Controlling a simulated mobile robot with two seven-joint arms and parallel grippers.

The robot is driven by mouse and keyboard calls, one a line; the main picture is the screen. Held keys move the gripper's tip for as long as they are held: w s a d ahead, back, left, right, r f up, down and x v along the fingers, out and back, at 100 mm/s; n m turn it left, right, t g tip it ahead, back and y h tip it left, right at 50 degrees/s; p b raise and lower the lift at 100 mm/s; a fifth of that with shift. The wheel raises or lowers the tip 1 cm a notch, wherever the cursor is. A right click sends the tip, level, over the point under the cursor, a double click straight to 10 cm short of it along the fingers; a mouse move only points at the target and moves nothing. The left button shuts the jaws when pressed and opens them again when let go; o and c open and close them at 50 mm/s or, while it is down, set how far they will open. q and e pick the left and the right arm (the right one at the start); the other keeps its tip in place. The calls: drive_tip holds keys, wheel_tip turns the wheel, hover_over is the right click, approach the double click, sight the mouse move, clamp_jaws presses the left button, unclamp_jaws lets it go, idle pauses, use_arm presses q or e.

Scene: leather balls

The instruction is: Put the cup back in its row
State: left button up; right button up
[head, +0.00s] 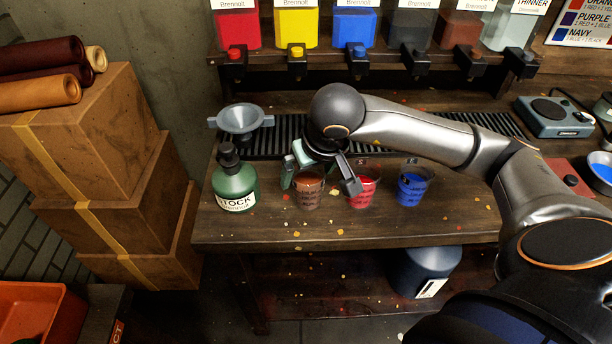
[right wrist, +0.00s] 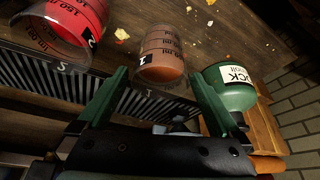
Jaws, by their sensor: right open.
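A clear measuring cup with brown liquid (head: 308,192) stands upright on the bench, at the left of a row. A cup with red liquid (head: 364,190) and a cup with blue liquid (head: 412,188) stand to its right. My right gripper (head: 320,174) is open, its fingers on either side of the brown cup. In the right wrist view the brown cup (right wrist: 161,55) sits between and just beyond the fingertips (right wrist: 161,76), with a mark "1" beside its base. The red cup (right wrist: 65,25) stands beside mark "2". Whether the fingers touch the brown cup is unclear. My left gripper is not in view.
A green STOCK bottle (head: 234,185) stands close left of the brown cup. A grey funnel (head: 240,119) and a slotted drain grille (head: 285,138) lie behind. Coloured dispensers with taps (head: 297,52) hang above. The bench front (head: 340,232) is clear except for paint specks.

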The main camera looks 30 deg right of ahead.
drive_tip(key=v, duration=0.9)
drive_tip(key=shift+f, duration=0.1)
